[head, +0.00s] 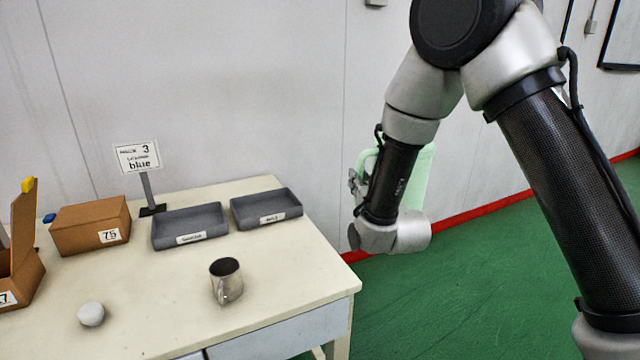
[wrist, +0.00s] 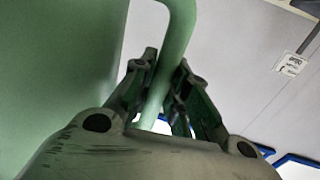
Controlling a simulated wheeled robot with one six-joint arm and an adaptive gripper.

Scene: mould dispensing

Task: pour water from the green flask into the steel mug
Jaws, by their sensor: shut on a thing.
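The green flask (head: 416,175) is mostly behind my arm in the head view, held in the air to the right of the table. In the wrist view its pale green body (wrist: 60,70) fills the left side, and my gripper (wrist: 165,85) is shut on its handle (wrist: 175,45). In the head view my gripper (head: 357,187) is partly hidden by the wrist. The steel mug (head: 228,288) stands upright on the table near its front right, apart from the flask. Its dark inside shows, but I cannot tell what it holds.
The cream table (head: 290,290) carries two grey trays, left (head: 190,240) and right (head: 266,220), at the back. Cardboard boxes, one marked 75 (head: 90,226), and a white ball (head: 91,314) are at left. Table around the mug is clear.

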